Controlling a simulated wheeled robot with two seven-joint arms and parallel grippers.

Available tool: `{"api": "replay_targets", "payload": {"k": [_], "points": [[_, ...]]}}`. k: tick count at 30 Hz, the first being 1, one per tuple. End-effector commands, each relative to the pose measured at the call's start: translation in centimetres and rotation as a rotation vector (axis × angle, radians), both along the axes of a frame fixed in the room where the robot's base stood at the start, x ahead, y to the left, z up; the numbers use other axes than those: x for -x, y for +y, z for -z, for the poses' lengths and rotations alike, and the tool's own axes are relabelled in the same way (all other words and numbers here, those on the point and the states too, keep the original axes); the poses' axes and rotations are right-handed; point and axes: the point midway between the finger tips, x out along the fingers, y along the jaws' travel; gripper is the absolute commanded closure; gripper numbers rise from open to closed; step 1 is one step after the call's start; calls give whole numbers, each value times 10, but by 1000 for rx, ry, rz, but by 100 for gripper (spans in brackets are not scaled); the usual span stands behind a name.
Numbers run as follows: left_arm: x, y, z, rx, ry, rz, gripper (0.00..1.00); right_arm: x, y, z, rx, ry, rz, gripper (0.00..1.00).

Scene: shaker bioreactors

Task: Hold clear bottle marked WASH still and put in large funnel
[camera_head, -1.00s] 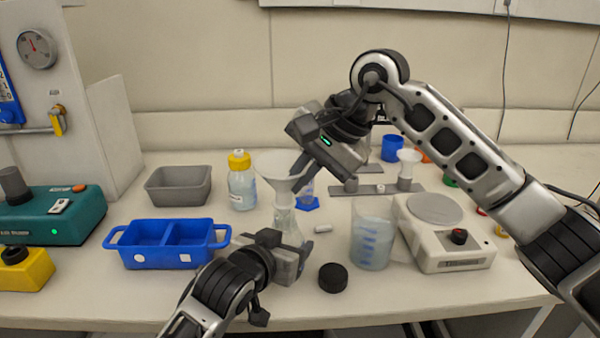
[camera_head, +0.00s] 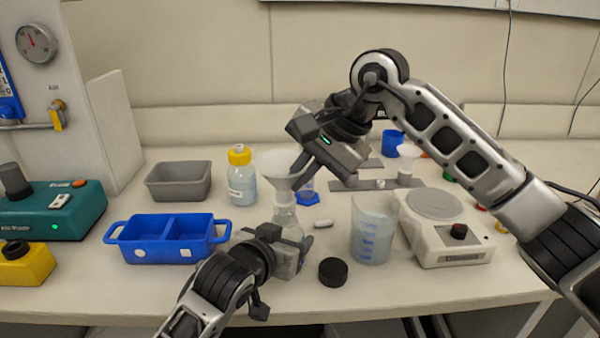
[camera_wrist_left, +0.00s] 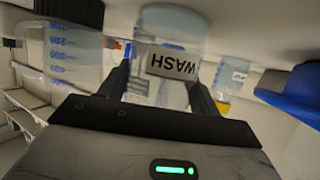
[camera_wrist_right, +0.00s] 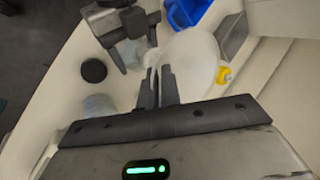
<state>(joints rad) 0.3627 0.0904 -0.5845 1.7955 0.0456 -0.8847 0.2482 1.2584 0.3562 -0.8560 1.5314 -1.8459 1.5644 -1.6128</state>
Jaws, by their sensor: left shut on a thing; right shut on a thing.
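The clear bottle marked WASH (camera_wrist_left: 172,62) is between the fingers of my left gripper (camera_wrist_left: 165,88), its label upside down in the left wrist view. In the head view the bottle (camera_head: 285,212) stands upright, its lower part hidden by my left gripper (camera_head: 296,243). The large white funnel (camera_head: 280,163) is directly above the bottle, its stem at the bottle's neck; I cannot tell how deep it sits. My right gripper (camera_head: 299,176) is shut on the funnel's side; in the right wrist view its fingers (camera_wrist_right: 163,92) overlap the funnel (camera_wrist_right: 192,62).
A beaker (camera_head: 372,232) and a black cap (camera_head: 333,271) are right of the bottle. A yellow-capped bottle (camera_head: 241,178), blue divided tray (camera_head: 190,228) and grey bin (camera_head: 178,181) are left. A balance (camera_head: 445,228) and small funnel (camera_head: 407,160) are farther right.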

Motion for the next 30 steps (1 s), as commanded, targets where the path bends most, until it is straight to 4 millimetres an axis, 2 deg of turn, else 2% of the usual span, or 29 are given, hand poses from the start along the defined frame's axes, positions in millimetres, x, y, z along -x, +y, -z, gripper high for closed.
{"api": "replay_targets", "payload": {"k": [30], "points": [[0,0,1,-1,2,-1,72,0,0,9,0,0,0,100]]}}
